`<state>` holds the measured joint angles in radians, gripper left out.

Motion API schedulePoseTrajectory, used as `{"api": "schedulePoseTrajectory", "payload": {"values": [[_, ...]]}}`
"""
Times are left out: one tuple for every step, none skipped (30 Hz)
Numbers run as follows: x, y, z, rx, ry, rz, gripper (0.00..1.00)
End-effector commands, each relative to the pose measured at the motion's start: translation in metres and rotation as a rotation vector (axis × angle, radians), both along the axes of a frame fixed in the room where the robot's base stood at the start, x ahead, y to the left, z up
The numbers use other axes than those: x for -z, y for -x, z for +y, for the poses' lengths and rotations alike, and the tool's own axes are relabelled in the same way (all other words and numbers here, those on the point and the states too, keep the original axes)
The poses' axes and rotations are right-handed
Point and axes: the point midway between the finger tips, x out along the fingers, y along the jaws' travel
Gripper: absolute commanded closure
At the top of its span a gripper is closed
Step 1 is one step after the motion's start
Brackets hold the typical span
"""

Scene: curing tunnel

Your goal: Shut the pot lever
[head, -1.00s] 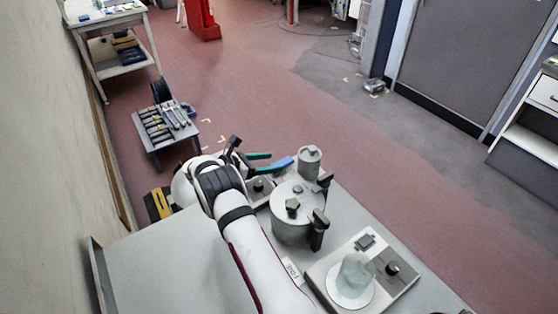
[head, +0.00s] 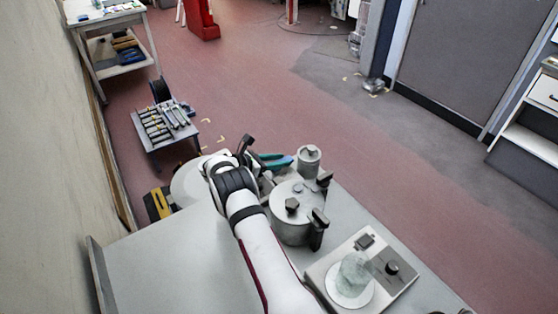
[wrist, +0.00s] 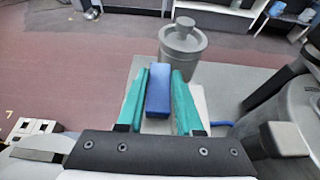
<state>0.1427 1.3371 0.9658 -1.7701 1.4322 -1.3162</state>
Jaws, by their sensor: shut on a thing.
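The grey pot (head: 288,226), with black clamp knobs round its lid, stands on the bench; it shows partly at the right of the wrist view (wrist: 285,118). A blue lever handle (wrist: 158,92) lies between the teal fingers of my gripper (wrist: 160,80) in the wrist view. My gripper is shut on this handle. In the head view my gripper (head: 274,160) is behind and left of the pot, and the blue handle is mostly hidden by it. Where the lever joins the pot is hidden.
A small lidded grey canister (head: 309,160) stands just beyond the fingers, close to the pot. A plate device with a glass beaker (head: 354,272) is at the front right. A low table with tubes (head: 163,127) stands at the left. The bench's left part is clear.

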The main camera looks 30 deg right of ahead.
Motion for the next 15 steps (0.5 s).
{"api": "schedulePoseTrajectory", "payload": {"values": [[0.0001,0.0007,0.0001,0.003,0.000,0.000,1.00],[0.0001,0.0007,0.0001,0.003,0.000,0.000,1.00],[0.0001,0.0006,0.0000,0.006,0.000,0.000,1.00],[0.0001,0.0002,-0.0002,0.012,0.002,0.000,1.00],[0.0001,0.0001,-0.0006,0.024,0.004,-0.001,1.00],[-0.0003,-0.0004,-0.0010,0.043,0.007,-0.002,1.00],[-0.0001,-0.0004,-0.0011,0.059,0.007,-0.002,1.00],[-0.0005,-0.0002,-0.0012,0.075,0.007,-0.004,1.00],[-0.0003,0.0002,-0.0011,0.093,0.007,-0.004,1.00],[-0.0006,0.0004,-0.0010,0.105,0.006,-0.003,1.00],[-0.0002,0.0010,-0.0007,0.116,0.004,-0.002,1.00],[-0.0003,0.0014,-0.0004,0.125,0.003,-0.002,1.00],[-0.0004,0.0016,-0.0003,0.131,0.002,-0.002,1.00],[-0.0004,0.0019,-0.0002,0.134,0.001,-0.001,1.00],[-0.0003,0.0021,0.0000,0.135,0.000,0.000,1.00]]}}
